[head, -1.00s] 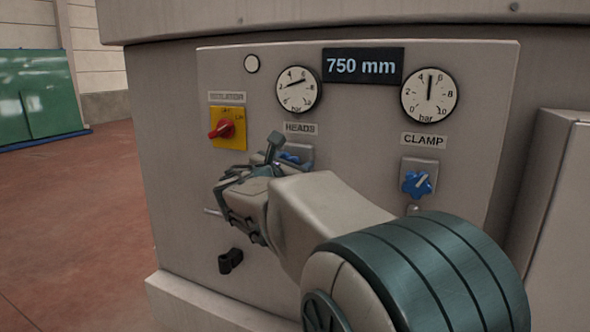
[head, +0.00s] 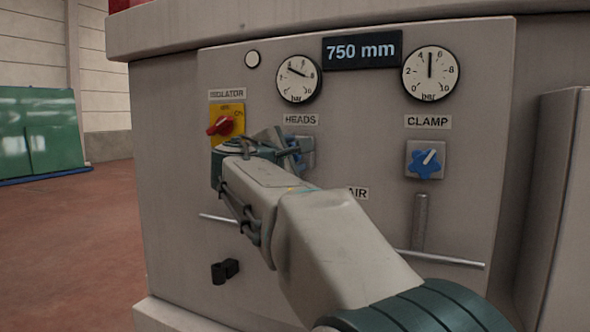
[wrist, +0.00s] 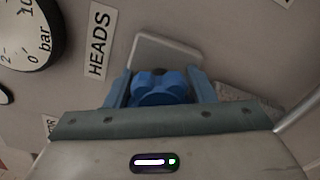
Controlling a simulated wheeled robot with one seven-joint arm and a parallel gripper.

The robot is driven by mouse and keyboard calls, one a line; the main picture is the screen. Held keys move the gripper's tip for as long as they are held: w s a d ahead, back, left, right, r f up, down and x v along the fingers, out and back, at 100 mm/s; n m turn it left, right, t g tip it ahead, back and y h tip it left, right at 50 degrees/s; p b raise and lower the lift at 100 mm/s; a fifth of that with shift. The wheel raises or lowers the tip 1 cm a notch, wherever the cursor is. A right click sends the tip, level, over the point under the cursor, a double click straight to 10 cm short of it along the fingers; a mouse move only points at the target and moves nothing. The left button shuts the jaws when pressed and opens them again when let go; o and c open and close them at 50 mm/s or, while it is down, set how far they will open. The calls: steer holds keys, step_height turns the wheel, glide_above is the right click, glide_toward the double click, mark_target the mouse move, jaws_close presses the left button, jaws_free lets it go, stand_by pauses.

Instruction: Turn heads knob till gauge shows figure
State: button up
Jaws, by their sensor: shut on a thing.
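The blue HEADS knob (wrist: 163,90) sits on a pale square plate beside the HEADS label in the wrist view. My gripper (wrist: 158,88) is shut on it, with one finger on each side. In the head view my gripper (head: 288,150) and wrist cover most of the knob. The HEADS gauge (head: 299,79) is the left round bar dial above the label. Its dark needle slants down from upper left to right; I cannot tell the exact reading. The wrist view shows only part of this gauge (wrist: 25,35), and its reading is not clear there.
The blue CLAMP knob (head: 425,160) is at right, under the CLAMP gauge (head: 430,73), whose needle points straight up. A display (head: 362,50) reads 750 mm. The red-and-yellow isolator (head: 226,124) is close left of my wrist. A rod (head: 440,257) and a black fitting (head: 225,271) lie lower.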

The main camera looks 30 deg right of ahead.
steer(key=shift+a+f+m+b, duration=0.1)
steer(key=shift+m+b, duration=0.7)
steer(key=shift+m, duration=0.2)
steer(key=o, duration=1)
steer(key=v, duration=1.3)
steer(key=shift+s+a, duration=0.25)
steer(key=shift+a, duration=0.05)
